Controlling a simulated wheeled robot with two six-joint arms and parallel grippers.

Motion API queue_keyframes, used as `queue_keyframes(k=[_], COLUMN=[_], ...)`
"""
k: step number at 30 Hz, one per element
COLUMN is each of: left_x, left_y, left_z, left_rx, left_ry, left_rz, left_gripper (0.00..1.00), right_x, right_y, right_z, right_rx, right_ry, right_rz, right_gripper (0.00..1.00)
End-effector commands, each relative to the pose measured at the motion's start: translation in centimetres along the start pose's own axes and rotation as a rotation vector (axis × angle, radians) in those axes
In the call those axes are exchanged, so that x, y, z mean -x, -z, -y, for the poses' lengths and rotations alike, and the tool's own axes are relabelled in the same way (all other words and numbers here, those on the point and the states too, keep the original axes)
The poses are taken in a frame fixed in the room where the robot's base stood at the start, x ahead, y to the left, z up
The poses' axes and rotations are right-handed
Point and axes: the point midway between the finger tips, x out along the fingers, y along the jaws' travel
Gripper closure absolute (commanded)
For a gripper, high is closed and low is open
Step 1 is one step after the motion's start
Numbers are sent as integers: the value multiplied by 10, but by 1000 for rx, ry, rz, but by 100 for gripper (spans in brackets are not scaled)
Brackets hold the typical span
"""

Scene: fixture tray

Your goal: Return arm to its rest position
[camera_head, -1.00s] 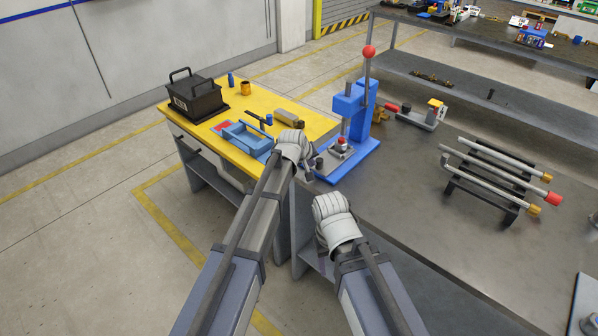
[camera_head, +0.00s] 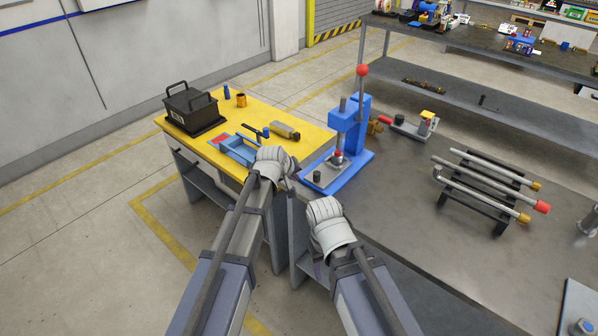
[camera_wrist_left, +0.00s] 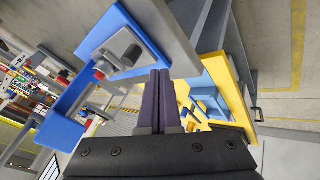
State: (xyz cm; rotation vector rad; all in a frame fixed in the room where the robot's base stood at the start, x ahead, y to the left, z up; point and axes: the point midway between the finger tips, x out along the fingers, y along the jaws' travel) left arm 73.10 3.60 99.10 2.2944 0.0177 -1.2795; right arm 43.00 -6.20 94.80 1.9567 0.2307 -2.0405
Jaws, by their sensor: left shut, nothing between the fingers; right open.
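My left gripper (camera_head: 276,165) is in front of the near edge of the yellow table (camera_head: 300,136) in the head view, left of the blue press (camera_head: 347,128). In the left wrist view its two dark fingers (camera_wrist_left: 161,100) are together with nothing between them. The press (camera_wrist_left: 68,112) shows left of the fingers there, and the yellow table (camera_wrist_left: 238,95) right of them. My right gripper (camera_head: 325,212) is lower and to the right, by the grey workbench's near left corner. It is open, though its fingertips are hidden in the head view.
A black box (camera_head: 193,108) stands at the table's far left. A rack of pipes (camera_head: 485,185) stands on the grey workbench (camera_head: 420,220), whose middle is bare.

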Motion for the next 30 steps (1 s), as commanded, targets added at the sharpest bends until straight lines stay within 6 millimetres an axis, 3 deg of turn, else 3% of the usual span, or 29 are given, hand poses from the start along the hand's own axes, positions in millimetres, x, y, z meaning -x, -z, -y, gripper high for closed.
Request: queue_keyframes(k=[1,6,20,23,30], left_x=[18,42,50,60,114], left_y=[2,1,-7,-40,-162], left_z=[-2,-1,1,8,54], left_rx=[1,-1,-16,-99,-466], left_ry=[1,1,8,52,242], left_rz=[0,0,12,75,373], left_gripper=[100,100,100,100,100], right_x=[16,35,38,38,38], right_y=[-1,-2,-2,-2,-2], right_z=[-2,-3,-4,-4,-4], right_rx=[0,0,1,1,1], right_ry=[0,0,0,0,0], right_rz=[0,0,0,0,0], right_gripper=[44,44,44,44,44])
